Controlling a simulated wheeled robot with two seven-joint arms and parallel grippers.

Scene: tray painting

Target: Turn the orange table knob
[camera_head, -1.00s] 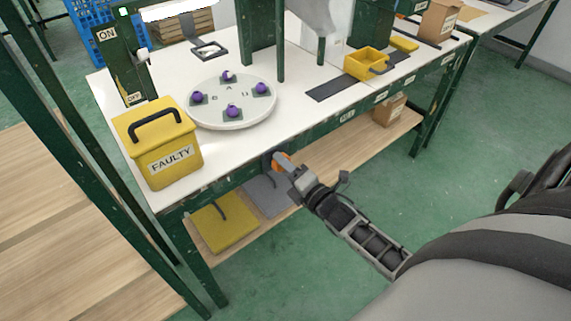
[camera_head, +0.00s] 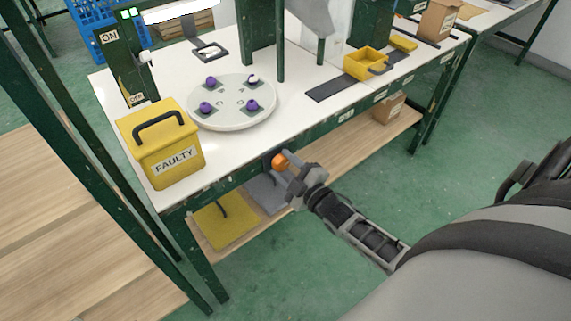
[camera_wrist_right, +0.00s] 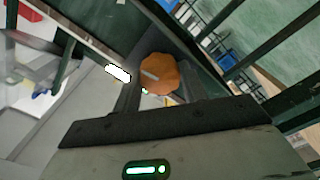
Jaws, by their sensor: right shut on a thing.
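The orange table knob (camera_head: 279,161) sits on the green front edge of the white-topped table (camera_head: 300,110). My right gripper (camera_head: 284,168) is at the knob, its jaws closed around it. In the right wrist view the knob (camera_wrist_right: 158,72) is a faceted orange disc between the two dark fingers (camera_wrist_right: 158,88). Its pale mark lies tilted. On the table, the round white turntable (camera_head: 230,117) carries several purple balls on dark square pads. One ball (camera_head: 252,79) looks partly white. My left gripper is not in view.
A yellow box labelled FAULTY (camera_head: 165,150) stands at the table's front left corner. A yellow tray (camera_head: 365,66) is at the back right. A lower wooden shelf (camera_head: 330,150) holds yellow and grey lids. Green posts rise at the left.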

